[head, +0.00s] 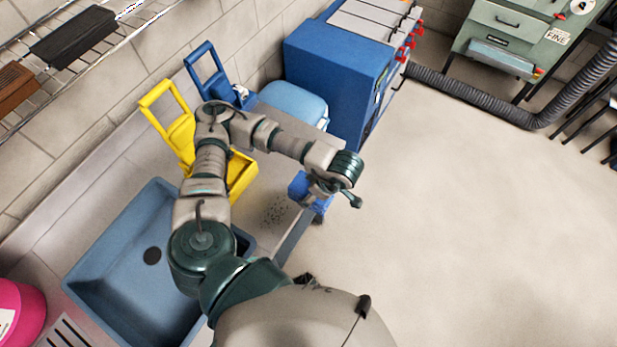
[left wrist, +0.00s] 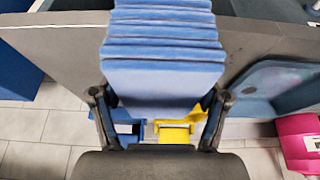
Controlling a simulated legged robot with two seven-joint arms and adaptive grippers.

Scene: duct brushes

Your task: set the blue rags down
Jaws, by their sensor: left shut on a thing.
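The blue rags (left wrist: 165,75) are a folded stack of several layers. They fill the space between the two fingers of my left gripper (left wrist: 160,105) in the left wrist view. In the head view, the left gripper (head: 318,190) points downward by the counter's right edge, and a small part of the blue rags (head: 297,187) shows beside it. Most of the stack is hidden there by the gripper and wrist. I cannot tell whether the rags touch the counter (head: 252,222). My right gripper is out of view.
A blue sink (head: 105,262) is set into the counter at left. A yellow dustpan-like caddy (head: 180,135), a blue one (head: 203,62) and a light blue tub (head: 292,103) stand at the back. A blue cabinet (head: 335,62) stands beyond. The floor (head: 480,230) at right is clear.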

